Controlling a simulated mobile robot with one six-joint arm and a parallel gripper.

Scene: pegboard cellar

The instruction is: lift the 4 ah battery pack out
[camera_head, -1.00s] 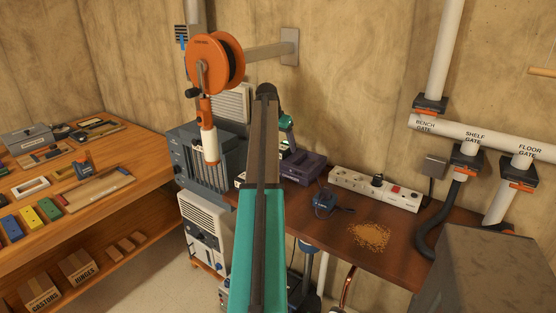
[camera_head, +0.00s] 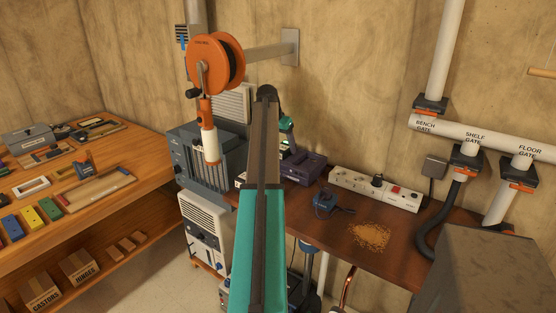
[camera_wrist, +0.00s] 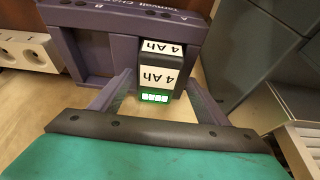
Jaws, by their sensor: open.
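The 4 Ah battery pack (camera_wrist: 157,72) is in the wrist view, dark with white "4 Ah" labels and a green lit strip on its near end. It sits in the right bay of the purple charger (camera_wrist: 97,45); the left bay looks empty. My gripper (camera_wrist: 159,80) is open, with one finger on each side of the pack's near end and gaps visible. In the head view the purple charger (camera_head: 304,167) stands on the brown bench behind my arm. My arm hides the pack and the fingers there.
A white power strip (camera_head: 375,189) and a small blue device (camera_head: 325,202) lie right of the charger, near a sawdust pile (camera_head: 371,236). A grey machine (camera_head: 200,158) stands left. An orange reel (camera_head: 210,64) hangs above. Grey panels (camera_wrist: 245,55) rise close right in the wrist view.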

